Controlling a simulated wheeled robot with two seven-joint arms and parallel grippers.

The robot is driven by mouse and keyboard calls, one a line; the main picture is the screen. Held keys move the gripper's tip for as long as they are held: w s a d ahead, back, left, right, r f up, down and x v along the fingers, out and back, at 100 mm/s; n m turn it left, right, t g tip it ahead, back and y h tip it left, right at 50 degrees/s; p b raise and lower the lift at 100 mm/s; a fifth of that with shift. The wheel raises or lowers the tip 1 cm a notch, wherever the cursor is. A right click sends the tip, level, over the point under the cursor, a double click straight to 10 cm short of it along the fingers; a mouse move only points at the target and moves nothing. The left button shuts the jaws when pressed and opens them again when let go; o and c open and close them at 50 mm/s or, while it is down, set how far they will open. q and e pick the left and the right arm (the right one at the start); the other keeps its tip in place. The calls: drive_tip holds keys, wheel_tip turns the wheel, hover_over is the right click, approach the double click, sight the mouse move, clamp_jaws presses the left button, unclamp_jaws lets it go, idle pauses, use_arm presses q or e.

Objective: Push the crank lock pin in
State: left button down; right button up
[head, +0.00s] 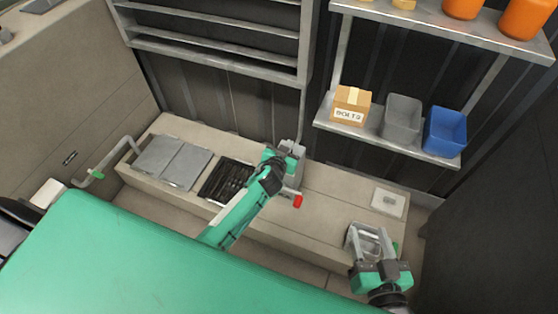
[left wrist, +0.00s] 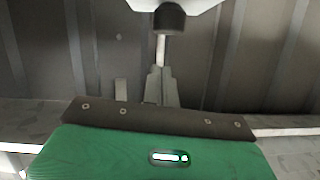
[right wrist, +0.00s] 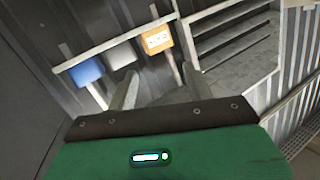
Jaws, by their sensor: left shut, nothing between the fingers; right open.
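A grey pump unit (head: 294,178) stands on the bench against the back wall, partly hidden by my left arm. A red knob (head: 298,201) shows at its lower front. My left gripper (head: 289,152) is at the top of the unit. In the left wrist view its fingers (left wrist: 160,72) are shut and empty, close below a thin light rod (left wrist: 161,48) with a black cylinder (left wrist: 169,18) above; contact cannot be told. I cannot clearly make out the crank lock pin. My right gripper (head: 366,240) is open and empty over the bench's right end; its spread fingers show in the right wrist view (right wrist: 150,88).
Grey lidded panels (head: 174,162) and a black slotted tray (head: 227,181) lie left on the bench. A white plate (head: 389,201) lies right. A shelf above holds a bolts box (head: 351,105), a grey bin (head: 401,118) and a blue bin (head: 445,131).

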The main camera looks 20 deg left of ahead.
use_arm(q)
drive_tip(key=shift+r, duration=0.45)
drive_tip(key=p+v, duration=0.2)
drive_tip(key=v, duration=0.8)
drive_tip(key=shift+f, duration=0.15)
use_arm(e)
drive_tip(key=s+d+f+g+h, duration=0.1)
drive_tip(key=g, duration=0.1)
drive_tip(key=s+d+f+g, duration=0.1)
drive_tip(key=f+g, duration=0.1)
drive_tip(key=shift+d+f+h, duration=0.15)
drive_tip(key=shift+d+h, duration=0.2)
drive_tip(key=shift+h, duration=0.05)
